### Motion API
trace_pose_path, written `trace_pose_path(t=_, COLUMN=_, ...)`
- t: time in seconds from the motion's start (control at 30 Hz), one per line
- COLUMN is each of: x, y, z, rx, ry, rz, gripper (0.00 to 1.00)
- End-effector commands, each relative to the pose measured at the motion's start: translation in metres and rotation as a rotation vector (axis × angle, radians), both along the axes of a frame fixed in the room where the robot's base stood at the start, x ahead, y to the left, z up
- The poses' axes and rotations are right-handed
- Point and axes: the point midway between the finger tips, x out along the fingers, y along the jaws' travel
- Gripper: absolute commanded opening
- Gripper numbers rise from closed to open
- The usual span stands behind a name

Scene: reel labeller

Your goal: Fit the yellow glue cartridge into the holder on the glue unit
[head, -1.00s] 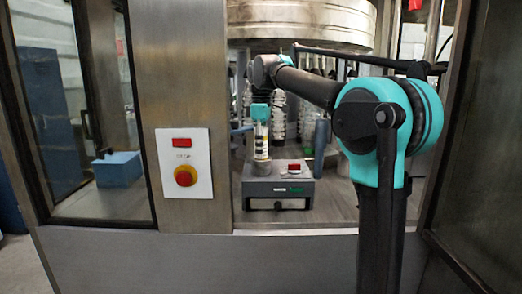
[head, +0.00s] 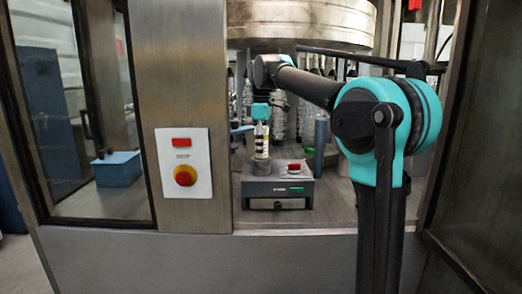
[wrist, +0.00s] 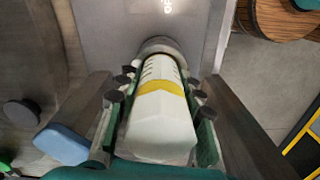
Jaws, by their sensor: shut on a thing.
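The yellow glue cartridge (wrist: 162,118), a pale tube with a yellow band, stands upright between the fingers of my gripper (wrist: 158,108) in the wrist view. My gripper is shut on it. The cartridge's far end meets the round grey holder (wrist: 158,46) on top of the glue unit (wrist: 105,28). I cannot tell how deep it sits. In the head view, the cartridge (head: 261,137) is in line above the holder (head: 261,166) on the grey glue unit (head: 278,190). My teal gripper (head: 261,124) is above the unit, its fingertips too small to make out.
Clear bottles (head: 306,120) stand close behind the unit under a large steel drum (head: 300,22). A steel post (head: 180,80) with a red stop button (head: 185,175) is at left. A blue-grey cylinder (head: 320,140) stands to the right of the cartridge.

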Motion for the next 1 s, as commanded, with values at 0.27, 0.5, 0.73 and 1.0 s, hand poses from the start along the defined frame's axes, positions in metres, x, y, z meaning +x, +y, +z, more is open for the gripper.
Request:
trace_pose_path(t=0.27, x=0.0, y=0.0, z=0.001, rx=0.0, ry=0.0, rz=0.0, gripper=0.41)
trace_pose_path(t=0.5, x=0.0, y=0.0, z=0.001, rx=0.0, ry=0.0, rz=0.0, gripper=0.61)
trace_pose_path(t=0.73, x=0.0, y=0.0, z=0.001, rx=0.0, ry=0.0, rz=0.0, gripper=0.61)
trace_pose_path(t=1.0, x=0.0, y=0.0, z=0.034, rx=0.0, ry=0.0, rz=0.0, gripper=0.61)
